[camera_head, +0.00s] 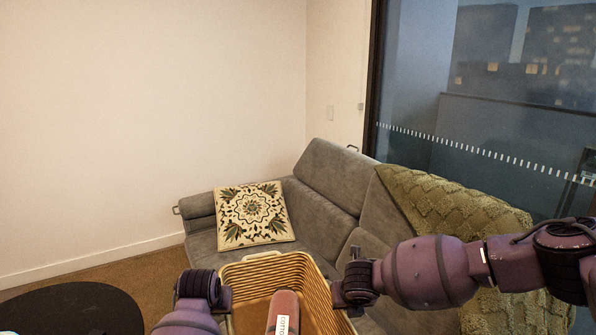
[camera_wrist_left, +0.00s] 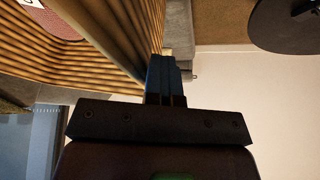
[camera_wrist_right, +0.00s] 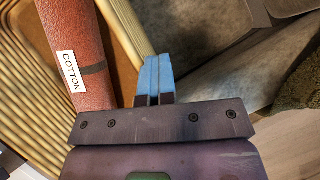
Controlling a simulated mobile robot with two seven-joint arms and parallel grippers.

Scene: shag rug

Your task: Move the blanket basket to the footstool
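The blanket basket (camera_head: 308,279) is a tan ribbed basket at the bottom middle of the head view. A red-brown rolled blanket (camera_head: 284,311) with a white label lies in it; the label reads "COTTON" in the right wrist view (camera_wrist_right: 84,75). My left gripper (camera_head: 226,298) is at the basket's left rim, its fingers (camera_wrist_left: 166,75) close together against the wall. My right gripper (camera_head: 342,293) is at the right rim, its fingers (camera_wrist_right: 155,78) also nearly together there. The fingertips' grip is partly hidden. I cannot make out a footstool.
A grey sofa (camera_head: 322,200) stands behind the basket, with a patterned cushion (camera_head: 252,214) and a green throw (camera_head: 440,207). A dark round tabletop (camera_head: 70,310) is at the lower left. Brown carpet (camera_head: 150,275) shows between it and the sofa. A window is at right.

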